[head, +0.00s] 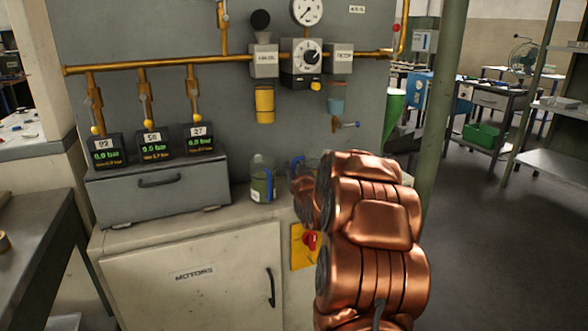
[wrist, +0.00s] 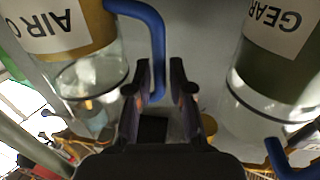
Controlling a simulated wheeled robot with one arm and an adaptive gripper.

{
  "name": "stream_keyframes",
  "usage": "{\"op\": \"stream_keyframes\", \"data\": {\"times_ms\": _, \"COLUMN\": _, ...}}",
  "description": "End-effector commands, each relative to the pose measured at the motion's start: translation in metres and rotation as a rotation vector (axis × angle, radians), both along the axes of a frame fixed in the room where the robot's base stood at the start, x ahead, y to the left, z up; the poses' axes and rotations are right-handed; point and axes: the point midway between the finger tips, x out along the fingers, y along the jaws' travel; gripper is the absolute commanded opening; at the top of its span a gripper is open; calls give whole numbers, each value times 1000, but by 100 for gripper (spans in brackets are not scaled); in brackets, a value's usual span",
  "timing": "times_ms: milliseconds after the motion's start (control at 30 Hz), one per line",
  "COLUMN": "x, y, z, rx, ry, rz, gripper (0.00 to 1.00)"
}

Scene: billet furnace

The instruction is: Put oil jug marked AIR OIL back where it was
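The oil jug marked AIR O… (wrist: 62,60), the rest of its label cut off, fills the left of the wrist view. It is clear with a tan label and a blue handle (wrist: 157,40). In the head view a clear jug with a blue handle (head: 296,164) shows partly behind my copper arm on the cabinet top; its label is hidden there. My gripper (wrist: 161,72) is open. In the head view my arm hides the fingers.
A jug marked GEAR (wrist: 270,65), with a green label, stands at the right in the wrist view, close to my gripper. A green-labelled jug (head: 262,180) stands left of my arm. The grey toolbox (head: 158,190) is further left; yellow pipes (head: 160,66) run above.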

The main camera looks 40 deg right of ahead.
Motion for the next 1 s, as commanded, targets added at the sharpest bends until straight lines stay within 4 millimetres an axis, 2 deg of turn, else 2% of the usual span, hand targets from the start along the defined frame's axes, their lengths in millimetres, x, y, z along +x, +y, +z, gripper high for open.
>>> {"op": "stream_keyframes", "data": {"times_ms": 33, "x": 0, "y": 0, "z": 0, "rx": 0, "ry": 0, "rz": 0, "gripper": 29}}
{"op": "stream_keyframes", "data": {"times_ms": 100, "x": 0, "y": 0, "z": 0, "rx": 0, "ry": 1, "rz": 0, "gripper": 36}}
{"op": "stream_keyframes", "data": {"times_ms": 467, "x": 0, "y": 0, "z": 4, "rx": 0, "ry": 0, "rz": 0, "gripper": 36}}
{"op": "stream_keyframes", "data": {"times_ms": 667, "x": -16, "y": 8, "z": 4, "rx": 0, "ry": 0, "rz": -1, "gripper": 36}}
{"op": "stream_keyframes", "data": {"times_ms": 1000, "x": -58, "y": 32, "z": 3, "rx": 0, "ry": 2, "rz": 0, "gripper": 36}}
